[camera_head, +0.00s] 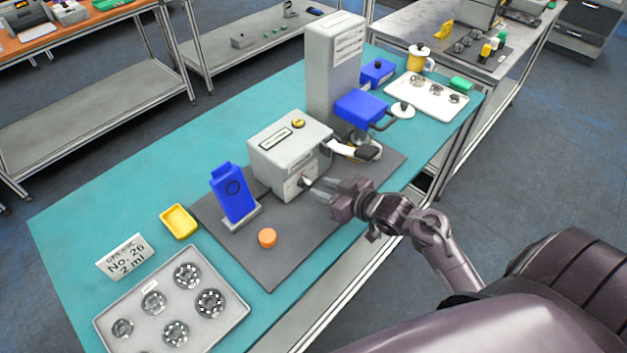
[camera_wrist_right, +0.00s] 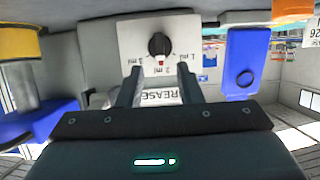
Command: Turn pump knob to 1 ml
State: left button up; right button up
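The grey grease pump (camera_head: 290,150) stands on the dark mat, with its small black knob (camera_head: 303,181) on the front face. In the right wrist view the knob (camera_wrist_right: 159,45) sits on a white dial plate (camera_wrist_right: 178,30) marked 1 ml, 2 ml and 3 ml. A red mark shows at the knob's edge by 2 ml; the exact pointing is hard to tell. My right gripper (camera_head: 318,189) is in front of the knob. In the wrist view its fingers (camera_wrist_right: 159,85) are apart and empty, short of the knob. My left gripper is not in view.
A card (camera_head: 125,257) reads No. 26, 2 ml. A tray of bearings (camera_head: 233,318) lies in front. A grey column (camera_head: 334,65) with a blue part stands behind.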

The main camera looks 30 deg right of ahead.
aim_at(311, 183)
jog(key=x, duration=0.2)
jog(key=shift+w+a, duration=0.15)
jog(key=shift+w, duration=0.25)
jog(key=shift+w+a+f+p, duration=0.25)
jog(key=shift+w+f+p, duration=0.1)
jog(key=shift+w, duration=0.2)
grip_shut()
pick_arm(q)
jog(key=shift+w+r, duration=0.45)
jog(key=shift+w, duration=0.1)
